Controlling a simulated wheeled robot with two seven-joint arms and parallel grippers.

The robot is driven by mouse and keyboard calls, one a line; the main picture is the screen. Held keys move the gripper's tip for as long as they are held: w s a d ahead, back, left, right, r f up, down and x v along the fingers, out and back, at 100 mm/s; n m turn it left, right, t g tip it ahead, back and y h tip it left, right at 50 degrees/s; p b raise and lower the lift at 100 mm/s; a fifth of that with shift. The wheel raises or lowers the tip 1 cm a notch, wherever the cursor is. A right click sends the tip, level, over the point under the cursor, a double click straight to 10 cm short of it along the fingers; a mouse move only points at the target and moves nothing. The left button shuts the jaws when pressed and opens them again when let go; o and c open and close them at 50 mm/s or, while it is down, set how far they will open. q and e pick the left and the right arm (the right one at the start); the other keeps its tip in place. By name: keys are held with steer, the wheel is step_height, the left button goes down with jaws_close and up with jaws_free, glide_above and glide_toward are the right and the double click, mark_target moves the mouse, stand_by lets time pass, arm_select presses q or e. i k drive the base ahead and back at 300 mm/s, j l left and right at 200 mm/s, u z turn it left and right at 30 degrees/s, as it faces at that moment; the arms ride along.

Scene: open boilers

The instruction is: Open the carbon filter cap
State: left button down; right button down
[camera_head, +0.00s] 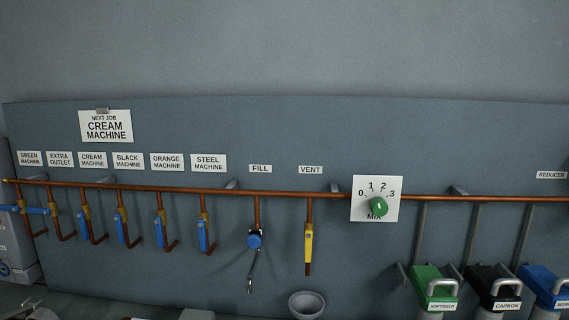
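The carbon filter (484,277) is at the lower right, with a black top, a grey metal loop handle (507,286) at its front and a white label reading CARBON (507,306). Its black top sits in place on the housing, most of which is cut off by the bottom edge. Whether the loop is latched cannot be told. Neither of my grippers can be made out in the head view.
A green-topped softener filter (428,275) stands left of the carbon one, a blue-topped filter (541,277) right of it. A copper pipe (285,194) with several valves runs along the wall panel. A mix dial (378,206) and a grey bucket (306,304) are nearer the middle.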

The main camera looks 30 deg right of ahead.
mark_target(496, 295)
steer(key=z, duration=2.35)
